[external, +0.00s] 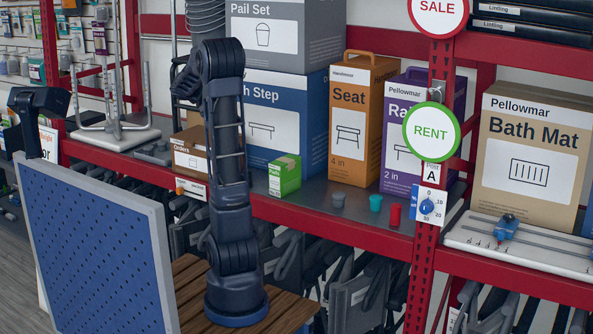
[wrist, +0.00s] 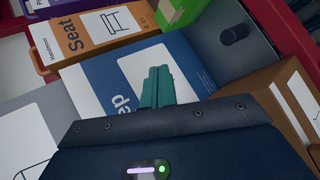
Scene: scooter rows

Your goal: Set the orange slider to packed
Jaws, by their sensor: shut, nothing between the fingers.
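The orange slider (external: 180,187) is a small orange knob on a white label strip on the red shelf's front edge, below the brown Orders box (external: 188,160). The knob is at the left part of the strip, and small lettering that seems to read "packed" is to its right. The slider does not show in the wrist view. My gripper's teal fingers (wrist: 157,84) are together and empty, in front of the blue Step box (wrist: 105,72). In the external view my arm hides most of the gripper.
The shelf holds a green box (external: 285,175), the orange Seat box (external: 357,120), a purple box (external: 402,185) and several small cups. A dial (external: 427,206) is on the post. A blue slider (external: 507,226) is on a board at right. A blue pegboard (external: 95,250) stands at left.

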